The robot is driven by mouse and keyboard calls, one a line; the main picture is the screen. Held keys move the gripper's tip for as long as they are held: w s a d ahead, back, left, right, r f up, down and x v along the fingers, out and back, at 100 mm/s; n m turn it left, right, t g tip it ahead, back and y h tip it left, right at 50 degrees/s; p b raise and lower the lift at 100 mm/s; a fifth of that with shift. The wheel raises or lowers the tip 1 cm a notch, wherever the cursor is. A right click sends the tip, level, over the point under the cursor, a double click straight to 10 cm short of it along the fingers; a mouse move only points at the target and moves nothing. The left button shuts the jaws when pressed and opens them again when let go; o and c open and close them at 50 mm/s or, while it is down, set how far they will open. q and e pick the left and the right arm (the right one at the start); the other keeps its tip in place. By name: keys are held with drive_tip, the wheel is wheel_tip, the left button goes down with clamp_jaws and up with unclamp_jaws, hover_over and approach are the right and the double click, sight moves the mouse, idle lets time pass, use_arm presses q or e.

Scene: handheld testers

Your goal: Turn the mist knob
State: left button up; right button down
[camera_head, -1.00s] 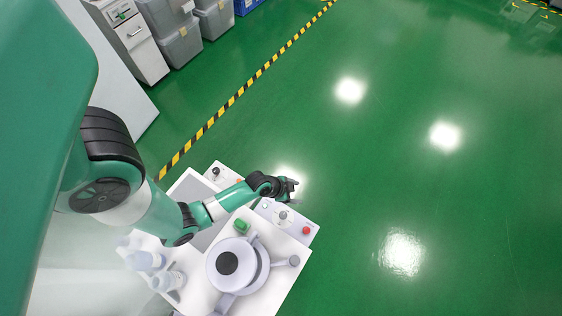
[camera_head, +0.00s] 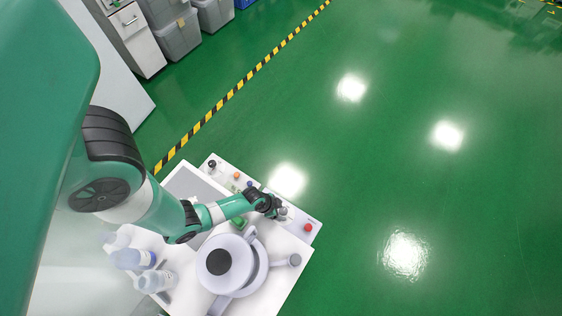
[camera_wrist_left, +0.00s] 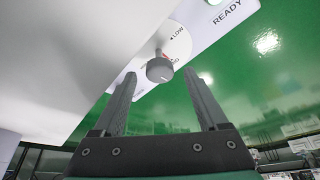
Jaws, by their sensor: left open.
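The mist knob, a grey round knob (camera_wrist_left: 160,68), sits on a white dial with a "LOW" label in the left wrist view. Its red mark points toward the dial's right part. My left gripper (camera_wrist_left: 163,76) is open, with one dark finger on each side of the knob; whether they touch it cannot be told. In the head view my left gripper (camera_head: 284,213) is at the control panel (camera_head: 299,219) of the white machine, over the knob, which it mostly hides. My right gripper is not in view.
A red button (camera_head: 308,228) sits on the panel just right of the gripper. A lidded, light grey vessel (camera_head: 254,262) and a green part (camera_head: 239,222) are on the machine below. The green floor to the right is clear.

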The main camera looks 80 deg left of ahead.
use_arm(q)
drive_tip(key=shift+w+f, duration=0.2)
drive_tip(key=shift+f, duration=0.25)
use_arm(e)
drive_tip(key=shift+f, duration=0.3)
use_arm(q)
clamp_jaws()
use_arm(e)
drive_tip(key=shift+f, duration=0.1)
